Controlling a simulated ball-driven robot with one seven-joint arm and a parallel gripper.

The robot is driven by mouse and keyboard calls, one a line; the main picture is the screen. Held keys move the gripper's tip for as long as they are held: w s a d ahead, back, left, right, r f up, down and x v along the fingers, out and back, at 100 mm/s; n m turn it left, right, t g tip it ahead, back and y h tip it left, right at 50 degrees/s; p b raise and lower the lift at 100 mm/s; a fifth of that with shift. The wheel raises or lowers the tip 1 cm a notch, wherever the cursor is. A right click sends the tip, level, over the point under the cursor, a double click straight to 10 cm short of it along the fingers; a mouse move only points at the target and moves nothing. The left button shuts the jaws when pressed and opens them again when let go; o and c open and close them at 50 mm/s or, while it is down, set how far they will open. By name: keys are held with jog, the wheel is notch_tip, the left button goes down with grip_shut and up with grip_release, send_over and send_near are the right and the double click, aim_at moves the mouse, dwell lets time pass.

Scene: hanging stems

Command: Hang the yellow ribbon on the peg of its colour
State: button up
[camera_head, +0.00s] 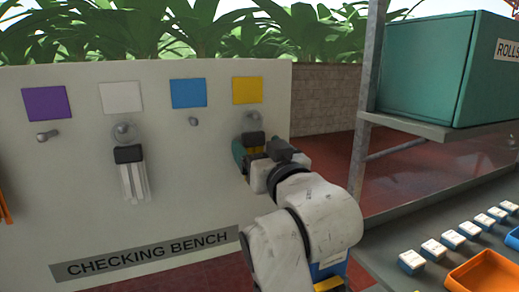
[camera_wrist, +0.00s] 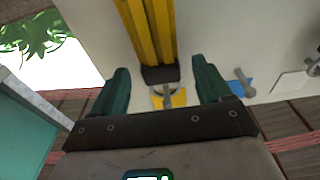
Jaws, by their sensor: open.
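The yellow ribbon (camera_wrist: 150,28) hangs below a dark clip (camera_wrist: 160,74) in the wrist view, which shows the wall upside down. In the head view its clip (camera_head: 254,137) is just under the peg (camera_head: 251,118) below the yellow square (camera_head: 247,90). A grey ring at the clip appears to be around that peg. My gripper (camera_wrist: 160,68) is open, with one green finger on each side of the ribbon and clear gaps to both. In the head view my gripper (camera_head: 257,152) hides most of the ribbon.
On the same panel (camera_head: 190,200), a white ribbon (camera_head: 132,182) hangs under the white square. The blue (camera_head: 193,121) and purple (camera_head: 47,135) pegs are bare. At right stand a shelf with a green box (camera_head: 430,70) and a counter with an orange tray (camera_head: 487,272).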

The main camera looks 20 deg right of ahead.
jog(key=s+f+b, duration=0.1)
jog(key=s+b, duration=0.1)
jog(key=s, duration=0.8)
jog(key=shift+s+f, duration=0.2)
jog(key=shift+s, duration=0.15)
